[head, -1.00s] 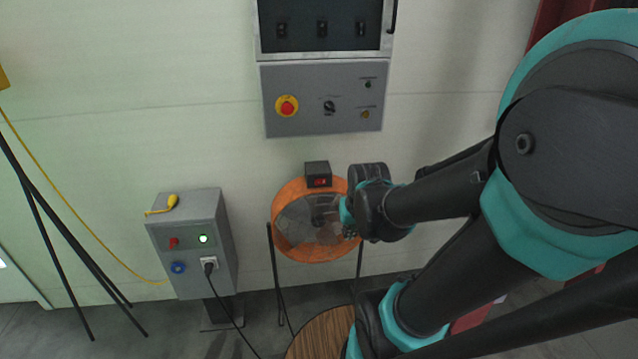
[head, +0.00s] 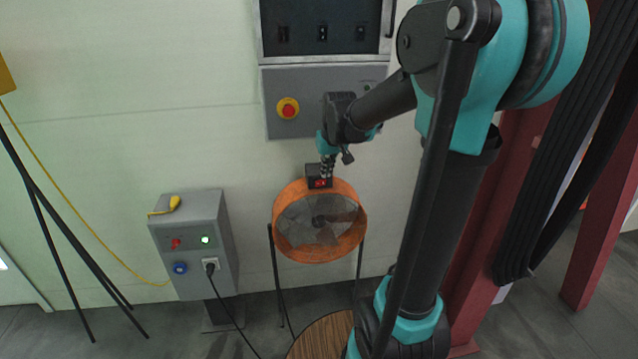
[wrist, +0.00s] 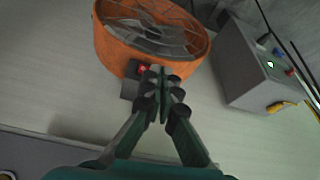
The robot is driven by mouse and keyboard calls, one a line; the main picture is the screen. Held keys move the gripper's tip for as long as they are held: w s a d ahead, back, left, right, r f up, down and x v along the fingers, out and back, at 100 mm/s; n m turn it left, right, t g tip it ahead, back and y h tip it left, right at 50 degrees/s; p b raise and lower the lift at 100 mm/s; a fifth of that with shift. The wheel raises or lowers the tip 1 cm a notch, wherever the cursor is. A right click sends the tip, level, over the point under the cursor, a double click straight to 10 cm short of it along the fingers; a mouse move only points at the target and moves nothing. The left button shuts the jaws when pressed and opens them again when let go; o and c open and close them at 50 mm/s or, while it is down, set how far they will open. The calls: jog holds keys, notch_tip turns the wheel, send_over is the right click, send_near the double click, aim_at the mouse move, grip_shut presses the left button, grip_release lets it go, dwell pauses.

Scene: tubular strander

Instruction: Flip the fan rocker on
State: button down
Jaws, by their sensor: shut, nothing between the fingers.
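The fan (head: 318,255) is an orange drum on black legs with a grey grille, and it also shows in the wrist view (wrist: 115,48). A small black switch box (head: 312,171) sits on top of its rim. The red rocker (head: 320,183) is on the box's front face; in the wrist view the red rocker (wrist: 142,69) is partly covered by my fingers. My gripper (head: 327,176) is shut and empty, pointing down at the box. In the wrist view my gripper (wrist: 161,70) has its fingertips just beside the rocker; I cannot tell whether they touch it.
A grey control panel (head: 279,130) with a red emergency button (head: 288,108) is on the wall behind my arm. A grey socket box (head: 162,240) with a green light, plugged cable and yellow plug stands at left. The space between that box and the fan is clear.

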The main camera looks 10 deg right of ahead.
aim_at(320, 184)
jog(key=shift+f, duration=0.1)
jog(key=x, duration=0.3)
jog(key=w+x, duration=0.1)
jog(key=x, duration=0.3)
jog(key=w+r+x, duration=0.1)
jog(key=x, duration=0.3)
jog(key=shift+w+a, duration=0.15)
jog(key=shift+w, duration=0.05)
jog(key=shift+w+a, duration=0.1)
jog(key=shift+w, duration=0.45)
jog(key=shift+w+a+m, duration=0.15)
jog(key=shift+w+m, duration=0.2)
jog(key=shift+m, duration=0.05)
jog(key=shift+s+d, duration=0.3)
jog(key=shift+d, duration=0.5)
